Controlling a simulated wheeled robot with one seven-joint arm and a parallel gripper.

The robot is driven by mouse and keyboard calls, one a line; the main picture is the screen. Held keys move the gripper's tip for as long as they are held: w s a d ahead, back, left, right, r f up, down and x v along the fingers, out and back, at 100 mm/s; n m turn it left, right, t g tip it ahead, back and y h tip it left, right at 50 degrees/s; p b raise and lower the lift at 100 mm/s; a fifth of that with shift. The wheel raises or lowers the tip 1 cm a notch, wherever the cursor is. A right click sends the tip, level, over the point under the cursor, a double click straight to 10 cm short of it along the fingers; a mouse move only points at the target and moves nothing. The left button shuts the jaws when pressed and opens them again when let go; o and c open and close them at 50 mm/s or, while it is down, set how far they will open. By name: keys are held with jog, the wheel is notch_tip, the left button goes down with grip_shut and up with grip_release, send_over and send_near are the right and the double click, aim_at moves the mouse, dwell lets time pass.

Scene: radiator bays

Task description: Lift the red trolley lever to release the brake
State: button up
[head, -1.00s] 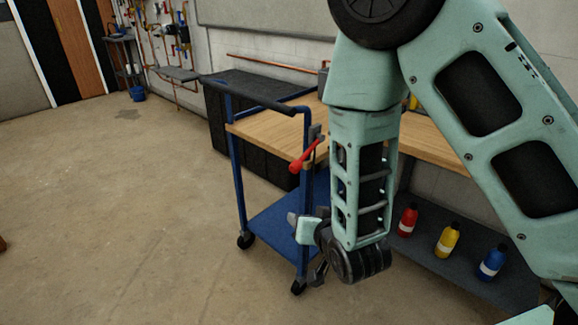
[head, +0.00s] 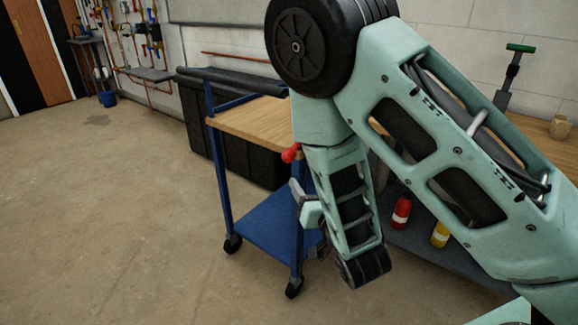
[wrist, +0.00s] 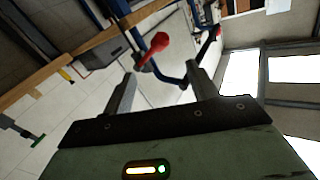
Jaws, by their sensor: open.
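The red lever (head: 291,153) is at the near corner of the blue trolley (head: 222,170). In the head view only its knob end shows; my arm covers the rest. In the head view my gripper is partly hidden, low beside the trolley's near post, below the lever.
The workbench stands behind my arm, with a red bottle (head: 401,212) and a yellow bottle (head: 440,234) on its lower shelf. A dark box (head: 245,148) sits behind the trolley. The floor to the left is clear.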

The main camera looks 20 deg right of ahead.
aim_at(291, 158)
jog(key=w, duration=1)
jog(key=w+b, duration=0.1)
jog(key=w, duration=0.3)
jog(key=shift+w+a, duration=0.35)
jog(key=shift+w, duration=0.05)
grip_shut()
